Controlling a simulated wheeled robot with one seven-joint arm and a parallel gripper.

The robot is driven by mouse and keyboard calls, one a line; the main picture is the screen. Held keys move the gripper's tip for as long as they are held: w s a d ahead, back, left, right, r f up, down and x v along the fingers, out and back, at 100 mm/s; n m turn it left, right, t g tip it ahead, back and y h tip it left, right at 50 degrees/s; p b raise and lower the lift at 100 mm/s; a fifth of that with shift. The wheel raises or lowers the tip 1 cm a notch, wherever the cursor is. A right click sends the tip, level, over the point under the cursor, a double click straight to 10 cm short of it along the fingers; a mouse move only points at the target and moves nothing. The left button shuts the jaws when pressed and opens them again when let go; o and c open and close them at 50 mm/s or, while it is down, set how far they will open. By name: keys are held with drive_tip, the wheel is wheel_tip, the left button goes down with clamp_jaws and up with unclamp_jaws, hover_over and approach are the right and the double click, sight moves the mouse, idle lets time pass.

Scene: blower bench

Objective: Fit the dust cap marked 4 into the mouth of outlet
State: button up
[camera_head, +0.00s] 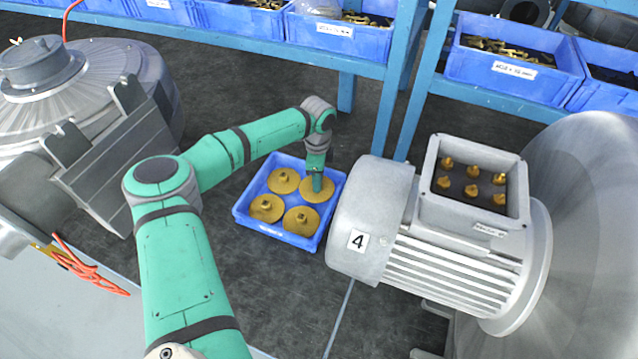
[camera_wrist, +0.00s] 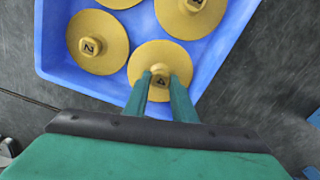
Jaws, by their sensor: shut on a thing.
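The dust cap marked 4 is a round golden disc with a raised knob, at the right corner of the blue tray in the head view (camera_head: 307,193) and in the wrist view (camera_wrist: 160,54). My gripper (camera_head: 317,188) comes down on it from above. In the wrist view my gripper (camera_wrist: 161,80) has its two fingers shut on the knob, on either side of the black 4. The cap appears to be still in the tray. A grey motor housing (camera_head: 385,225) with a white label 4 stands right of the tray. I cannot make out an open outlet mouth on it.
The blue tray (camera_head: 243,222) holds three other golden caps, one marked 2 (camera_wrist: 92,60). A grey machine (camera_head: 95,95) stands at left. Blue shelving (camera_head: 400,95) with bins of fasteners is behind. Dark floor lies between.

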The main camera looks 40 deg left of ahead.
drive_tip(key=s+d+r, duration=0.6)
drive_tip(key=s+r, duration=0.5)
drive_tip(key=s, duration=0.1)
drive_tip(key=shift+s+d, duration=0.15)
drive_tip(key=shift+d, duration=0.25)
drive_tip(key=shift+w, duration=0.2)
drive_tip(key=shift+s+a, duration=0.15)
drive_tip(key=shift+s, duration=0.15)
drive_tip(key=shift+w+d, duration=0.2)
